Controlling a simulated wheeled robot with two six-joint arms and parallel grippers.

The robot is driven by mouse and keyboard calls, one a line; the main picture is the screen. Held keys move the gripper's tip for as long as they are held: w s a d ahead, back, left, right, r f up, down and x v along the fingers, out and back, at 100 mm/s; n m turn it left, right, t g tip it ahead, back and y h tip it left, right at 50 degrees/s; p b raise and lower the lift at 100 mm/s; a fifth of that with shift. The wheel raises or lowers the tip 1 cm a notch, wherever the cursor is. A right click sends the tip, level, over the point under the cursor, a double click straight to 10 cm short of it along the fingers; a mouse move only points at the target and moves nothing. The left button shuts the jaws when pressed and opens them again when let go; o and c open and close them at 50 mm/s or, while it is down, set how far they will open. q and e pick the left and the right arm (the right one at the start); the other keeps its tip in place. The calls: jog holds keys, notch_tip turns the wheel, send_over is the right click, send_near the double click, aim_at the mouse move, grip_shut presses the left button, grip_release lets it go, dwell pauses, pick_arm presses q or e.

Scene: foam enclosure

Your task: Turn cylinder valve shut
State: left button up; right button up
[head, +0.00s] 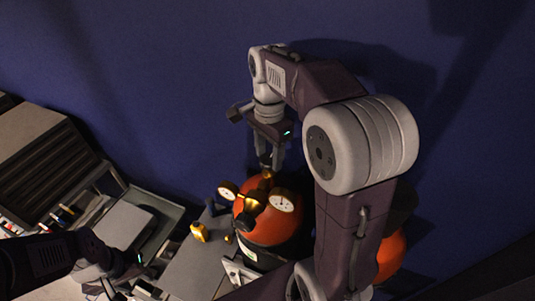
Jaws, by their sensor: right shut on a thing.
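An orange-red cylinder (281,224) stands below the middle of the head view. Its brass valve fittings (250,201) and two round white gauges, the left (228,191) and the right (283,203), are on top. My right gripper (268,161) points down over the cylinder's top, its fingers shut on the cylinder valve (266,171). The fingers and shadow hide much of the valve's knob. My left gripper (118,291) is low at the left, away from the cylinder, cut by the bottom edge; its finger opening is unclear.
A second orange cylinder (391,257) is partly hidden behind my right arm. A yellow object (199,232) lies on the grey surface (196,263) left of the cylinder. A grey case (122,224) and a dark ribbed cabinet (45,165) stand at left. A blue wall (150,70) rises behind.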

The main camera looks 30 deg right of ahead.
aim_at(271, 157)
jog(key=shift+w+d+r, duration=0.1)
dwell(0.3)
jog(key=o, duration=1.4)
jog(key=shift+d, duration=0.1)
jog(key=shift+c, duration=0.2)
jog(key=shift+d, duration=0.3)
notch_tip(271, 157, up, 8)
jog(key=shift+f+b, duration=0.25)
jog(key=shift+b, duration=0.3)
jog(key=shift+r, duration=0.6)
